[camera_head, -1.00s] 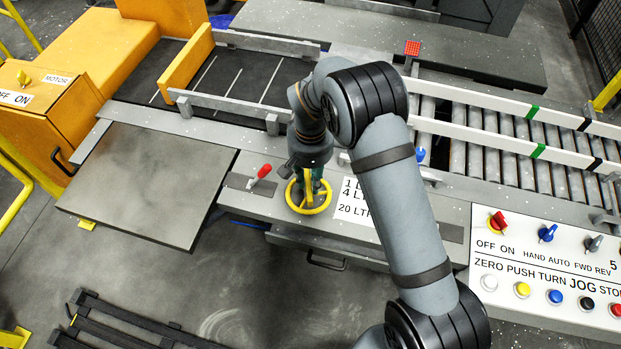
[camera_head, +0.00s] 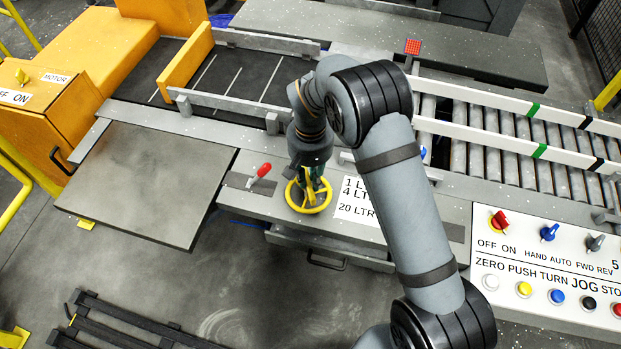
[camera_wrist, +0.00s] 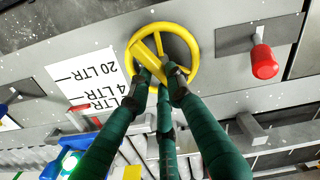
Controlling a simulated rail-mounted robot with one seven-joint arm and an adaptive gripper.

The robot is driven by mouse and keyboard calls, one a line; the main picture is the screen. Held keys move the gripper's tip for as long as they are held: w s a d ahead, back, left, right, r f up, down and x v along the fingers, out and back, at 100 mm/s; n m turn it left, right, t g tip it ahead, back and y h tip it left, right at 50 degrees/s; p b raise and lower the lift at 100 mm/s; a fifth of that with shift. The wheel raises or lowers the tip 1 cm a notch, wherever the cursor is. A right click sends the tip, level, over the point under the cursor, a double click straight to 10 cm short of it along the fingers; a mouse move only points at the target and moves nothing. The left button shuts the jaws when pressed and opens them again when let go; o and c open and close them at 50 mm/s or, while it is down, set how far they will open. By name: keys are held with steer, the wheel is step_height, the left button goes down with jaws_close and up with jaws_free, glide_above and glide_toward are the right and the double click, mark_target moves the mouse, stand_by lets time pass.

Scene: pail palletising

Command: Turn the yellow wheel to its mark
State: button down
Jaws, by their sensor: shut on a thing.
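The yellow wheel (camera_head: 308,207) is mounted on the grey front panel of the conveyor line, left of a white label. It also shows at the top middle of the wrist view (camera_wrist: 185,40). My gripper (camera_wrist: 165,82) has green fingers with dark tips, shut on a yellow bar that crosses the wheel. In the head view my gripper (camera_head: 310,183) comes down on the wheel from above and partly hides it. The white label (camera_head: 356,205) carries size marks, with 4 LTR and 20 LTR readable; it also shows in the wrist view (camera_wrist: 85,80). No pointer on the wheel is clear.
A red-handled lever (camera_head: 263,171) stands just left of the wheel; it also shows in the wrist view (camera_wrist: 264,62). A control panel (camera_head: 545,262) with knobs and buttons is at the right. A flat grey plate (camera_head: 150,185) lies left. Rollers (camera_head: 510,135) run behind on the right.

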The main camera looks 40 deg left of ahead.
mark_target(310, 181)
steer(key=n+b, duration=0.1)
steer(key=n, duration=0.3)
steer(key=shift+a, duration=0.1)
steer(key=shift+w+n, duration=0.1)
steer(key=shift+n, duration=1.8)
steer(key=shift+a, duration=0.1)
steer(key=c, duration=1.6)
jaws_free()
steer(key=shift+r, duration=0.1)
step_height(310, 181, up, 12)
steer(key=shift+f, duration=0.1)
